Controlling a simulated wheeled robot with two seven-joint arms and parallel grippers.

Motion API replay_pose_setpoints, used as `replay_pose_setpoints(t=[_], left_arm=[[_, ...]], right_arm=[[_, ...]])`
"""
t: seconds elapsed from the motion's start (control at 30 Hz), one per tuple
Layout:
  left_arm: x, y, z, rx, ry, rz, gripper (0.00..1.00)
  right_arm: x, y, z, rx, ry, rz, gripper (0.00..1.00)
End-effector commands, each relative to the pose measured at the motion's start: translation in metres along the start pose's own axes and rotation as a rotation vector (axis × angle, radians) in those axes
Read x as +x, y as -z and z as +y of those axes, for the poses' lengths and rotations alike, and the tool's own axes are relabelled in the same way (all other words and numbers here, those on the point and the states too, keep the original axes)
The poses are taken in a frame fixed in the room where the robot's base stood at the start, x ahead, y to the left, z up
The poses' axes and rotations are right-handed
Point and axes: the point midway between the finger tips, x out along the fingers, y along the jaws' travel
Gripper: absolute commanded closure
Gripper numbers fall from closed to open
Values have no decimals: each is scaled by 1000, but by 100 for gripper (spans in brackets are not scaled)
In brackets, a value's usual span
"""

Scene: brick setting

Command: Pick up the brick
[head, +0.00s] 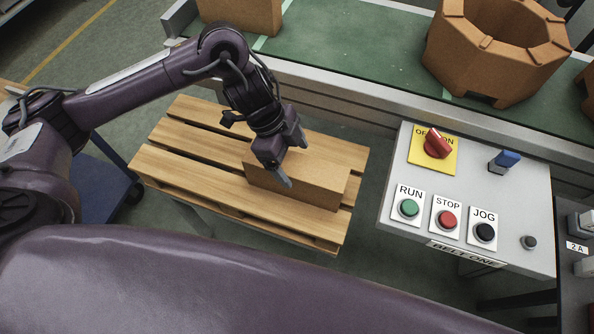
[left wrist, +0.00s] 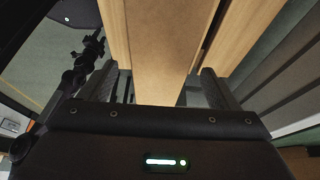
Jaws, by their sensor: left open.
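The brick (head: 310,178) is a long tan block lying on the wooden pallet (head: 165,160) in the head view. My left gripper (head: 290,160) is over the left part of the brick, with its fingers pointing down and spread across the brick's width. In the left wrist view the brick (left wrist: 158,50) runs up between the two open fingers of the gripper (left wrist: 160,88). I cannot tell whether either finger touches it. My right gripper is not in view.
A control panel (head: 520,190) with buttons and a red switch stands right of the pallet. Behind is a green conveyor belt (head: 350,55) carrying an octagonal brown brick form (head: 470,65) and a brown block (head: 240,12). A blue cart (head: 100,185) is at left.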

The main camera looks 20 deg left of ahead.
Motion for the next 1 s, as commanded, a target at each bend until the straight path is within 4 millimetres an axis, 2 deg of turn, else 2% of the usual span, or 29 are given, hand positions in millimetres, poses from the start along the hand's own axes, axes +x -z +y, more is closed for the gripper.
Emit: replay_pose_setpoints(t=[0.03, 0.13, 0.3, 0.5, 0.6, 1.0], left_arm=[[6, -1, 1, 0, -2, -1, 16], [22, -3, 1, -1, -4, -1, 16], [44, -4, 1, 1, -1, 0, 16], [50, -4, 0, 1, 2, 0, 16], [49, -4, 0, 1, 2, 0, 16], [49, -4, 0, 1, 2, 0, 67]], right_arm=[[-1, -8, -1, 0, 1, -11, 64], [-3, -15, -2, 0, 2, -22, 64], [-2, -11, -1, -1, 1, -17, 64], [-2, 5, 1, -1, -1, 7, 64], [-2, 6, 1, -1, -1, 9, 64], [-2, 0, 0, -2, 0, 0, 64]])
